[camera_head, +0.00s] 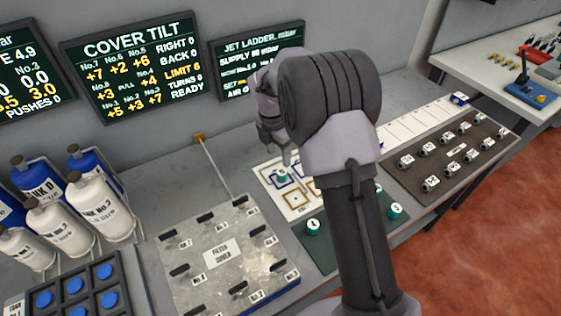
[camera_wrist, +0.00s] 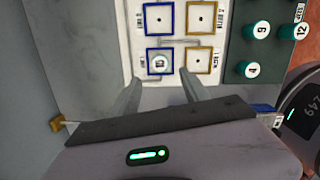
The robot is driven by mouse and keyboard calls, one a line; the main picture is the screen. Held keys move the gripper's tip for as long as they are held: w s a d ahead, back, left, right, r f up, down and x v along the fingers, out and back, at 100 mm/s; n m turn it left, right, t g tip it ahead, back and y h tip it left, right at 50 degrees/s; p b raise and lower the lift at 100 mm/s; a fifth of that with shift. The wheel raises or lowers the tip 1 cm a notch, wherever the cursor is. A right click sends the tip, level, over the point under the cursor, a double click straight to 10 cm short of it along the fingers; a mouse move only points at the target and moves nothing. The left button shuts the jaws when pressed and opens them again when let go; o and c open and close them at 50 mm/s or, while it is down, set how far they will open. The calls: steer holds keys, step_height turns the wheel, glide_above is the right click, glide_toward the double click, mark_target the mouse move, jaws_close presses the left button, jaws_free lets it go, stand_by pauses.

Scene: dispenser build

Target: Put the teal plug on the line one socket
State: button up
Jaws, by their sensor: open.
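A teal plug with a white numbered top (camera_head: 282,176) stands in a blue-outlined square of the white socket board (camera_head: 296,207). In the wrist view this plug (camera_wrist: 159,63) is in the lower left square, and the small label beside it is hard to read. My gripper (camera_wrist: 159,77) is open, with one finger on each side of the plug, apart from it in the picture. In the head view my gripper (camera_head: 284,157) is just above the plug, partly hidden by my arm. The other three squares, one blue and two tan, hold no plug.
A dark green mat (camera_wrist: 239,42) right of the board holds several teal plugs, including one (camera_head: 313,227) near its front. A grey filter cover plate (camera_head: 188,240) lies left, with white bottles (camera_head: 102,209) beyond. A dark panel (camera_head: 432,152) with small parts lies right.

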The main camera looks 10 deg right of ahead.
steer(key=s+a+r+m+t+y, duration=0.1)
steer(key=s+r+m+t+y, duration=0.15)
steer(key=s+r+m, duration=1.6)
steer(key=s+a+r+m+t, duration=0.1)
steer(key=s+r+m+t, duration=0.1)
steer(key=s+m, duration=0.7)
steer(key=s, duration=0.5)
steer(key=shift+s+a+r+m+y, duration=0.15)
steer(key=shift+a+r+m+y, duration=0.05)
steer(key=shift+a+m+y, duration=0.2)
